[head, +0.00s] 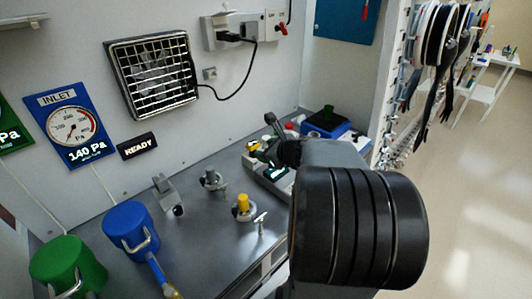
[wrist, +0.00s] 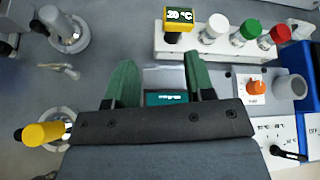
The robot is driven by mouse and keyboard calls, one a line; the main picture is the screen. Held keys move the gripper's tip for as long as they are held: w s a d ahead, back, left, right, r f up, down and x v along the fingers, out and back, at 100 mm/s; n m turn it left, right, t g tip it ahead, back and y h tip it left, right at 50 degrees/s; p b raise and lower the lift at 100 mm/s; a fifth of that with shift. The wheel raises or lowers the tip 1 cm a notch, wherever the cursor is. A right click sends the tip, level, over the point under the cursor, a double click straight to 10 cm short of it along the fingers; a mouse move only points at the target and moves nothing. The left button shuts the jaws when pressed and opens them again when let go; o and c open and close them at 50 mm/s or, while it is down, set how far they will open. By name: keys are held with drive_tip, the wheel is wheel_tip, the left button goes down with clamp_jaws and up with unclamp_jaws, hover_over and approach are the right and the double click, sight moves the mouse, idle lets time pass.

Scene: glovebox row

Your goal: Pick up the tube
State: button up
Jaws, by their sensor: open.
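I cannot tell which one the task means. My gripper (wrist: 160,72) has green fingers, open wide with nothing between them. It is apart from the tubes, below and left of them in the picture. In the head view my gripper (head: 268,138) is over the bench beside the rack, and my arm hides part of that area.
A device with an orange knob (wrist: 257,86) is to the right, beside a blue box (wrist: 304,62). A yellow-topped fixture (wrist: 44,134) is at left. Blue (head: 131,228) and green (head: 68,263) canisters stand at the bench's left.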

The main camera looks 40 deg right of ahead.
sight(266, 146)
drive_tip(key=d+m, duration=0.2)
drive_tip(key=d+f+m+h, duration=0.1)
drive_tip(key=d, duration=0.1)
drive_tip(key=d+m+t+h+b, duration=0.1)
drive_tip(key=d+m, duration=0.1)
drive_tip(key=shift+w+d+f+m, duration=0.1)
drive_tip(key=shift+d+f+m, duration=0.2)
drive_tip(key=x, duration=0.6)
drive_tip(key=shift+w+d+f, duration=0.1)
drive_tip(key=shift+w+d, duration=0.2)
drive_tip(key=shift+x, duration=3.15)
drive_tip(key=shift+d, duration=0.15)
drive_tip(key=shift+c, duration=0.3)
drive_tip(key=c, duration=0.6)
